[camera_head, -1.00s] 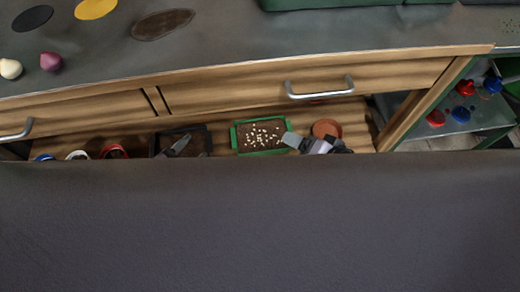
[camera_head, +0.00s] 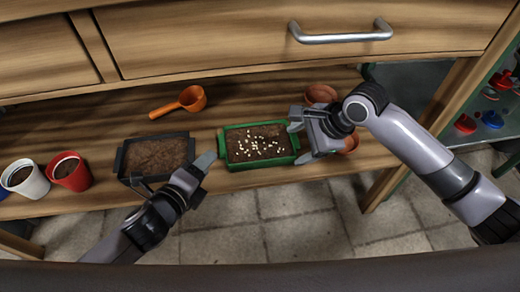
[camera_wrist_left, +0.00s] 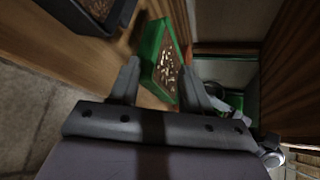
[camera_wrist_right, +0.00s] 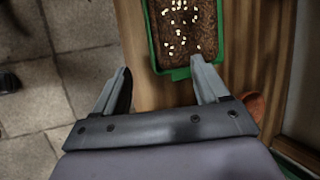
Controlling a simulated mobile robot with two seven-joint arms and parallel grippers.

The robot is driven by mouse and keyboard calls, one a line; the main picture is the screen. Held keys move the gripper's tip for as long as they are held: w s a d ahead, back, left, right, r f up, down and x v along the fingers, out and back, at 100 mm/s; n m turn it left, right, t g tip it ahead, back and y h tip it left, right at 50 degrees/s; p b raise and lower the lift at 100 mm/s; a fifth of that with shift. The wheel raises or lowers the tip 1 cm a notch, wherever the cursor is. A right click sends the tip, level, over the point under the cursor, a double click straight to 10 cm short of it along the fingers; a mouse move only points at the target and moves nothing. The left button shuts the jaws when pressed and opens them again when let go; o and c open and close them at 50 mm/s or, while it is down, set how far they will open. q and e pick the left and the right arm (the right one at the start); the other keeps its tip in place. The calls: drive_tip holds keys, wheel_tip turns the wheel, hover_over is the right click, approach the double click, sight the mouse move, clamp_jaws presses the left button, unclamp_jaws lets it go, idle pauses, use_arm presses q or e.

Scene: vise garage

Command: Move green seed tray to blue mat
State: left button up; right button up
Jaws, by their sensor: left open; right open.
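The green seed tray (camera_head: 262,164), filled with dark soil and pale seeds, sits on the wooden lower shelf. It also shows in the left wrist view (camera_wrist_left: 153,48) and the right wrist view (camera_wrist_right: 181,73). My left gripper (camera_head: 203,178) is open near the tray's left end, with one finger close to its front left corner. My right gripper (camera_head: 299,138) is open at the tray's right end, its fingers close to that end wall. In the right wrist view the tray's end lies just ahead of the fingers, toward the right one. No blue mat is in view.
A black tray of soil (camera_head: 121,160) stands left of the green tray. An orange scoop (camera_head: 190,98), a red pot (camera_head: 72,178), a white pot (camera_head: 30,184) and terracotta pots (camera_head: 320,94) share the shelf. A drawer with a metal handle (camera_head: 342,37) is above; tiled floor lies in front.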

sight(221, 153)
use_arm(q)
drive_tip(key=shift+w+f+m, duration=0.1)
drive_tip(key=shift+f+m, duration=0.2)
drive_tip(key=shift+f, duration=0.1)
use_arm(e)
drive_tip(key=shift+w+d+r+m, duration=0.25)
drive_tip(key=shift+w+d+m, duration=0.15)
drive_tip(key=shift+m, duration=0.1)
drive_tip(key=shift+f, duration=0.1)
use_arm(q)
drive_tip(key=shift+x, duration=3.6)
use_arm(e)
drive_tip(key=shift+x, duration=3.55)
use_arm(q)
drive_tip(key=shift+c, duration=0.4)
use_arm(e)
drive_tip(key=shift+s, duration=0.15)
drive_tip(key=shift+c, duration=0.4)
